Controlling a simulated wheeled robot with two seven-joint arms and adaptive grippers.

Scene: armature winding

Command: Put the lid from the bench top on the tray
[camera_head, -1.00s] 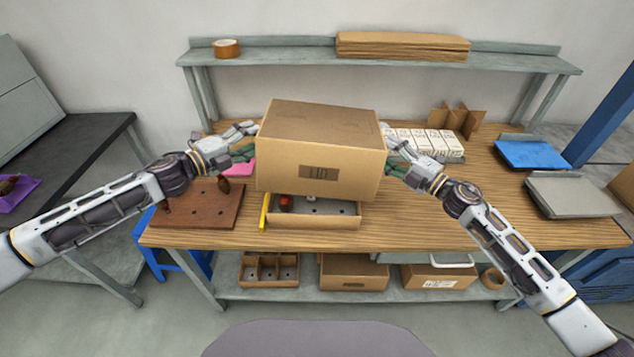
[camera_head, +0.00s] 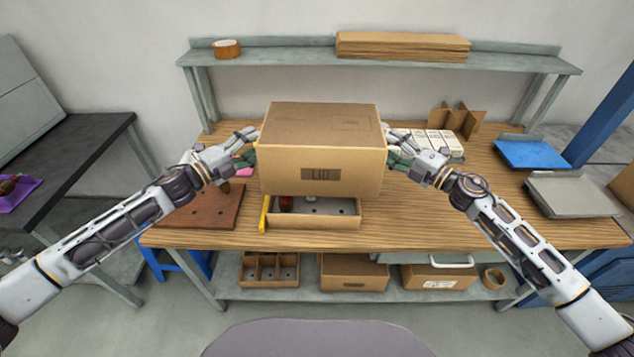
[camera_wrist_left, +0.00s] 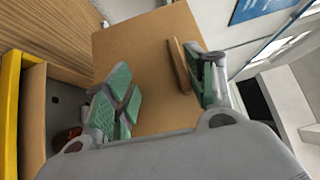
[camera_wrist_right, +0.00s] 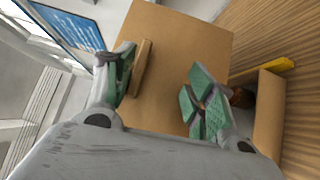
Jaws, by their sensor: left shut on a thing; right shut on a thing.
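The lid (camera_head: 321,155) is a large brown cardboard box marked "LID". It is held in the air between my two grippers, above and behind the tray. The tray (camera_head: 335,220) is a low cardboard box on the bench top, with a reddish part and holes in its floor; its back is hidden by the lid. My left gripper (camera_head: 252,146) is shut on the lid's left side, and its fingers (camera_wrist_left: 160,88) show against the cardboard. My right gripper (camera_head: 392,148) is shut on the lid's right side; its fingers (camera_wrist_right: 160,85) also show there.
A yellow strip (camera_head: 264,213) stands at the tray's left side. A brown board (camera_head: 200,208) lies to the left. White boxes (camera_head: 440,142) and a blue bin (camera_head: 532,153) stand to the right. The bench between tray and grey bin (camera_head: 572,195) is clear.

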